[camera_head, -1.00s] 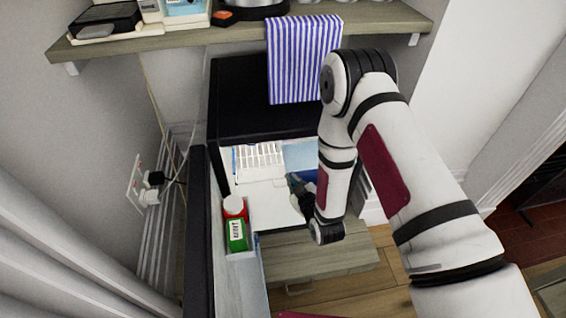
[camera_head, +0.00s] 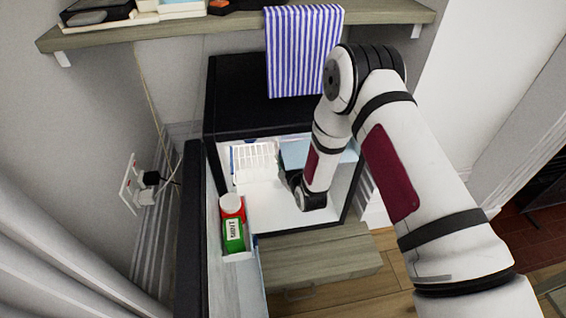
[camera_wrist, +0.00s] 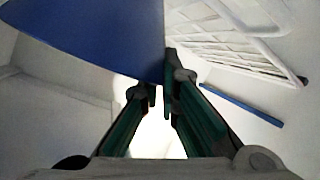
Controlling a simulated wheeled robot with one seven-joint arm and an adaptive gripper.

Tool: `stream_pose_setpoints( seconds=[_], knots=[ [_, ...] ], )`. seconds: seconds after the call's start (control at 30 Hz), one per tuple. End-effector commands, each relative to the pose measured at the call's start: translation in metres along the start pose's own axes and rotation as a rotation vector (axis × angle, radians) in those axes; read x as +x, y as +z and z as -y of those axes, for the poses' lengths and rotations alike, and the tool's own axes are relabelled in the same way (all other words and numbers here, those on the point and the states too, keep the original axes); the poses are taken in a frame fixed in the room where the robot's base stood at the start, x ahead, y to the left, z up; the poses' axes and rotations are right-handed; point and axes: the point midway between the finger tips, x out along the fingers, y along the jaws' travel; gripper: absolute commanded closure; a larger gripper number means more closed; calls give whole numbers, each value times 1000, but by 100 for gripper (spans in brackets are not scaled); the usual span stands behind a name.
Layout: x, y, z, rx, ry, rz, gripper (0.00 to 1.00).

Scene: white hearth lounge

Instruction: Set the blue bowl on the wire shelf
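A blue bowl (camera_wrist: 100,35) fills the upper left of the wrist view, seen close up; its lower right edge comes down between my fingertips. My gripper (camera_wrist: 162,88) is closed to a narrow gap on that edge. The white wire shelf (camera_wrist: 235,45) is at the upper right of the wrist view, beside the bowl. In the head view the wire shelf (camera_head: 254,163) is at the left inside an open black fridge (camera_head: 250,95). My gripper there is inside the fridge, right of the shelf, mostly hidden by my arm. A pale blue surface (camera_head: 296,153) lies behind it; I cannot tell if it is the bowl.
The open fridge door (camera_head: 195,240) stands at the left, its rack holding a red container with a white lid (camera_head: 232,207) and a green box (camera_head: 234,236). A striped cloth (camera_head: 303,50) hangs above. A wooden drawer (camera_head: 320,262) is below. The white fridge floor (camera_head: 262,208) is clear.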

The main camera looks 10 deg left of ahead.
Motion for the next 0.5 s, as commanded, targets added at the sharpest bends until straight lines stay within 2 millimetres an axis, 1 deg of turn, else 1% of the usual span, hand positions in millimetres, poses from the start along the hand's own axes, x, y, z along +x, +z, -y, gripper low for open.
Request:
stream_pose_setpoints(
  seconds=[0.23, 0.27, 0.3, 0.33, 0.37, 0.5],
  knots=[
    [1, 1, 1, -1, 0, -1, 100],
    [1, 2, 1, 0, 0, 0, 94],
    [1, 2, 1, 0, 0, 0, 85],
    [1, 2, 1, 0, 0, 0, 78],
    [1, 2, 1, 0, 0, 0, 75],
    [1, 2, 1, 0, 0, 0, 75]
  ],
)
